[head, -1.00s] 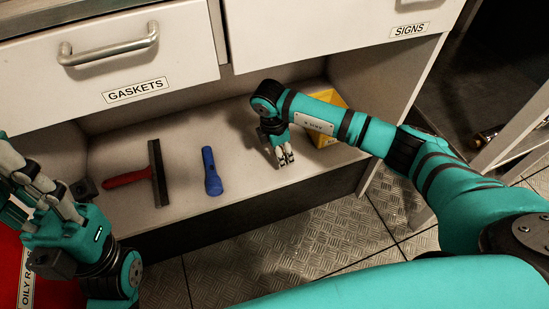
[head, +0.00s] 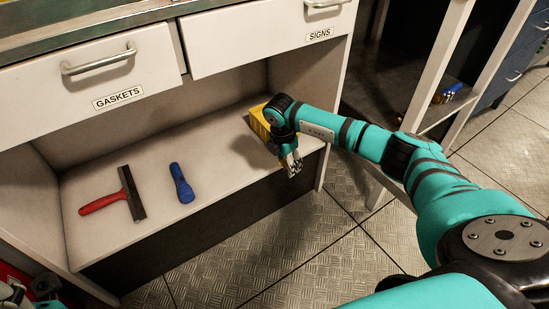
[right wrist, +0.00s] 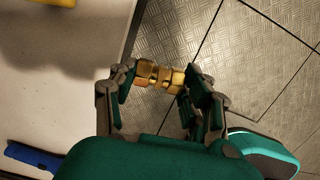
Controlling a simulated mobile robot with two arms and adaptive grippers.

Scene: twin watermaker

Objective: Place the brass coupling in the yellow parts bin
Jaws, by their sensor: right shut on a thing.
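The brass coupling (right wrist: 160,76) is gripped crosswise between the fingertips of my right gripper (right wrist: 158,78) in the right wrist view. In the head view this gripper (head: 291,164) hangs near the shelf's front edge, in front of the yellow parts bin, and the coupling is hard to make out. The yellow parts bin (head: 258,122) stands at the shelf's right end, partly hidden behind my right wrist. A piece of the bin (right wrist: 55,2) shows at the top of the right wrist view. Only part of my left gripper (head: 18,292) shows at the lower left corner; its jaws are unclear.
A white post (head: 437,65) stands to the right. Patterned floor lies in front.

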